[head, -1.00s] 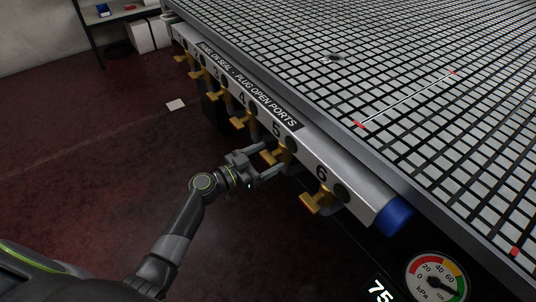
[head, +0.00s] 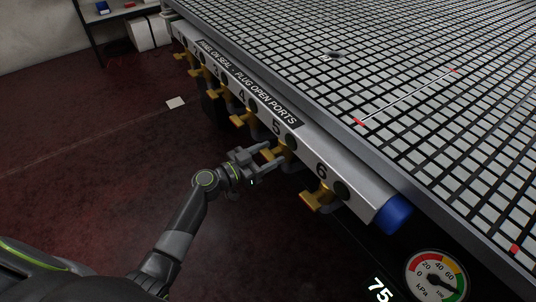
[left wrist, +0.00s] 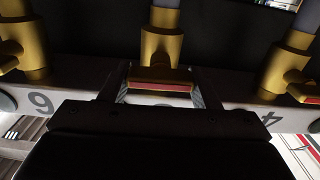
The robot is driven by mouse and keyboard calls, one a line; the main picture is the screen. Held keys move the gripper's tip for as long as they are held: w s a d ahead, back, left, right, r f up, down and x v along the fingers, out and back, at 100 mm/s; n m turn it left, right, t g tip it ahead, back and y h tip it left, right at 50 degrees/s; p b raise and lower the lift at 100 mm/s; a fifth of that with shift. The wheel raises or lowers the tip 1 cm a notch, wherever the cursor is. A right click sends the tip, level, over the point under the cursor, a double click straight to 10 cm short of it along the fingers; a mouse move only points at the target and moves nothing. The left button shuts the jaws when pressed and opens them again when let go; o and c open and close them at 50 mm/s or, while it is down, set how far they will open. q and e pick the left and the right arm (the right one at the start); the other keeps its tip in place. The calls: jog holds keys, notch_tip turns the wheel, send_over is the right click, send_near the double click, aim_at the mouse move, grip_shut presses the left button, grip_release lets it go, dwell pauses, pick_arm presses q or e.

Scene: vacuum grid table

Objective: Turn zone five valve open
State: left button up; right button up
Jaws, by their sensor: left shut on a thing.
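The zone five valve (head: 281,153) is a brass valve with a flat bar handle, under the number 5 on the manifold (head: 352,193). My left gripper (head: 267,158) is at this valve, with its fingers on either side of the handle, shut on it. In the left wrist view, the brass handle (left wrist: 160,76) with a red strip on its edge lies between the two fingers (left wrist: 160,92). The 5 label is hidden in that view. My right gripper is not in view.
The valve six (head: 318,196) stands close on the right and the valve four (head: 243,118) on the left. The gridded table top (head: 420,120) lies above the manifold. A pressure gauge (head: 436,276) is at lower right. The floor (head: 110,165) at left is open.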

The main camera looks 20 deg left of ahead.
pick_arm(q)
jog(key=n+b, duration=0.1)
jog(key=n, duration=0.1)
jog(key=n+b, duration=0.2)
jog(key=shift+w+a+f+n, duration=0.1)
jog(key=shift+f+n, duration=0.05)
jog(key=shift+n, duration=0.65)
jog(key=n+b, duration=0.1)
jog(key=n, duration=0.2)
jog(key=shift+n, duration=0.4)
jog(key=n, duration=0.3)
jog(key=shift+a+n, duration=0.1)
jog(key=shift+n, duration=1)
jog(key=shift+f+n+p, duration=0.1)
jog(key=shift+n+p, duration=0.3)
jog(key=shift+n, duration=1.1)
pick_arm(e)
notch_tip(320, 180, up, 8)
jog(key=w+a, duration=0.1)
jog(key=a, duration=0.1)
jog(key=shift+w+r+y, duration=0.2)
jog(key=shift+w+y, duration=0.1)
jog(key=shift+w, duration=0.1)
pick_arm(q)
jog(key=o, duration=1)
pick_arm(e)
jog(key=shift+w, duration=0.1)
